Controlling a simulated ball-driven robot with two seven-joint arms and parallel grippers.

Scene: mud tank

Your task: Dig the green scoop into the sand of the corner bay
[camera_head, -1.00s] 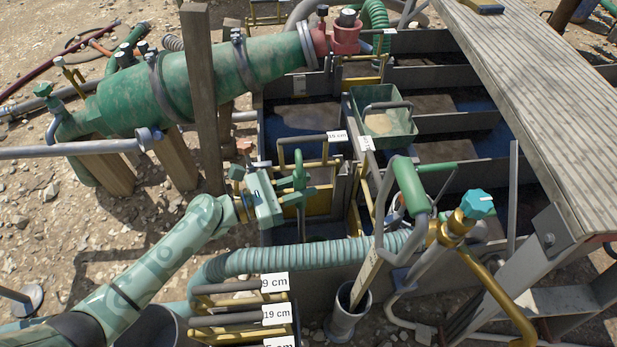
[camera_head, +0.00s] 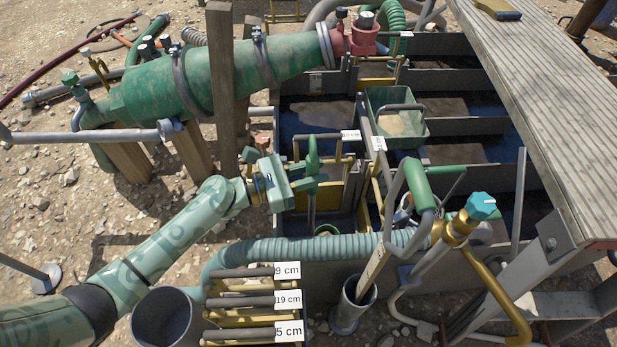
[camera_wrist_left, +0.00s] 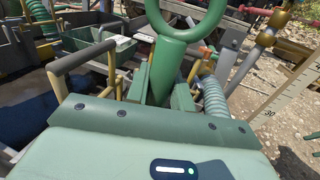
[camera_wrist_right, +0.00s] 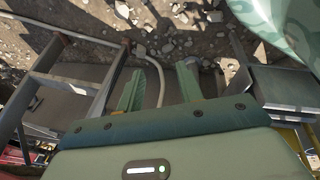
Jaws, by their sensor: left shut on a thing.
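My left gripper (camera_head: 308,187) is shut on the upright shaft of the green scoop (camera_head: 312,153). The scoop's ring handle stands above the fingers and its shaft runs down into the near-left corner bay. In the left wrist view the green ring and shaft (camera_wrist_left: 163,72) sit between the two fingers (camera_wrist_left: 160,92). A green rim (camera_head: 327,229) shows low in the bay, partly behind the ribbed hose; I cannot tell how deep it sits. The bay's sand is hidden. My right gripper (camera_wrist_right: 160,85) is open and empty in the right wrist view, outside the head view.
A ribbed hose (camera_head: 315,249) crosses the bay's near side. A gate with a grey bar (camera_head: 318,138) stands close behind the scoop. A green tub (camera_head: 400,125) sits on the dividers. A wooden post (camera_head: 222,90) and green tank (camera_head: 180,95) stand at left; a plank (camera_head: 545,100) at right.

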